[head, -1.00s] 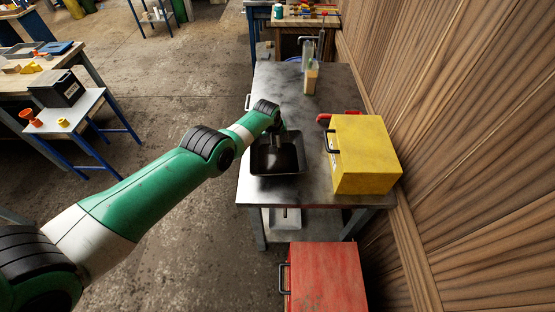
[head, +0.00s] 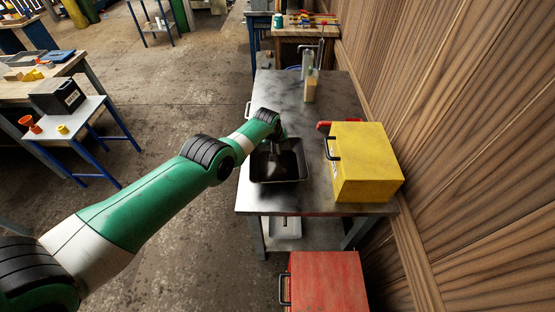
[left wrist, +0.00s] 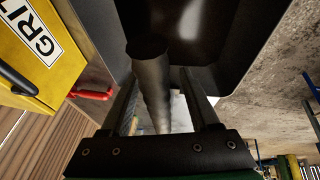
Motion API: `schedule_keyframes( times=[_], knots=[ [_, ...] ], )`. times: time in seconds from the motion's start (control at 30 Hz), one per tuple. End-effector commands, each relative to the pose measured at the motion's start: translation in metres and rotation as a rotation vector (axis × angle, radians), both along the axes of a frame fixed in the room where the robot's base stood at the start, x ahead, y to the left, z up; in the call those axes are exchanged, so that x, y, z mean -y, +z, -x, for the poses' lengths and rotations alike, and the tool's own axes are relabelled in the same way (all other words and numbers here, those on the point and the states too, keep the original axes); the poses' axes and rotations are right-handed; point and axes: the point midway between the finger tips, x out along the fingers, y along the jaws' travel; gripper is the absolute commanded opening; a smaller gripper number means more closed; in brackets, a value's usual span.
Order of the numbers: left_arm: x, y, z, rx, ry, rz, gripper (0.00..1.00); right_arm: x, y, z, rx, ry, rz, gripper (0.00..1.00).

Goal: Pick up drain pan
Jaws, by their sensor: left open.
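The drain pan is a black rectangular tray (head: 280,182) near the front left of the metal table. In the left wrist view its dark, shiny surface (left wrist: 235,40) fills the top middle. My left gripper (head: 277,152) is over the pan in the head view, partly hidden by its own arm. In the left wrist view its two fingers (left wrist: 165,85) are apart, pointing toward the pan. A grey cylinder with a dark end (left wrist: 152,75) shows between the fingers; I cannot tell what it belongs to. Finger contact with the pan is unclear. My right gripper is not in view.
A yellow box (head: 365,165) stands right of the pan, with a red object (head: 324,125) behind it. A red box (head: 328,282) is in front of the table (head: 325,204). A wooden wall borders the right. The table's middle is clear.

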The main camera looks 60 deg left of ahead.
Motion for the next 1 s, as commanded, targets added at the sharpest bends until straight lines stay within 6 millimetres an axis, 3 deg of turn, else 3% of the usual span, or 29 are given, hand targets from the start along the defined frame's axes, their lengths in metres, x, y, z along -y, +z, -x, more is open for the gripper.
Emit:
schedule_keyframes(
  times=[0.07, 0.4, 1.0],
  knots=[
    [0.0000, 0.0001, 0.0000, 0.000, 0.000, 0.000, 0.62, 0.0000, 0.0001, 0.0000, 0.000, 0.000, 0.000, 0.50],
    [0.0000, 0.0000, 0.0001, 0.000, 0.000, 0.000, 0.01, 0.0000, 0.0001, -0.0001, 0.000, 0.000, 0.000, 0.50],
    [-0.0001, -0.0004, 0.0004, -0.001, 0.000, 0.001, 0.00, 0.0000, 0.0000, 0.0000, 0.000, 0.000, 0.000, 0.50]
  ],
)
